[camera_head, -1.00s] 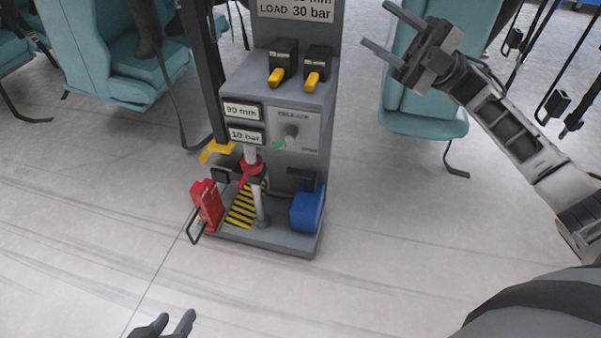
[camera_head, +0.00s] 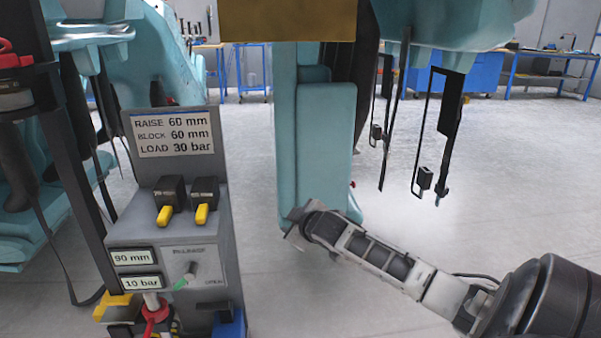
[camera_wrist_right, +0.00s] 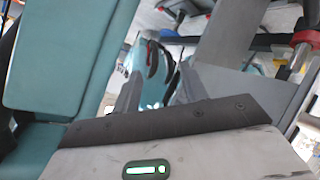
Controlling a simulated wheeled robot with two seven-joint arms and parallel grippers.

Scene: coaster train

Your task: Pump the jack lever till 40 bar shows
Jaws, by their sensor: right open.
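The grey jack stand (camera_head: 225,250) is at the left of the head view. Its upper readout (camera_head: 132,257) shows 90 mm and its lower pressure readout (camera_head: 137,282) shows 10 bar. A release knob with a green tip (camera_head: 187,277) is beside them. Two black blocks with yellow levers (camera_head: 165,214) (camera_head: 203,212) sit above. A red collar (camera_head: 156,314) shows at the bottom edge; the jack's base is out of view. I cannot tell which part is the jack lever. My right gripper (camera_head: 298,232) is right of the stand, apart from it; its open fingers show in the wrist view (camera_wrist_right: 155,95).
A sign (camera_head: 172,132) on the stand reads raise 60 mm, block 60 mm, load 30 bar. A teal seat (camera_head: 325,145) hangs behind my right gripper, with black straps (camera_head: 440,130) to its right. Open floor (camera_head: 520,200) lies at the right.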

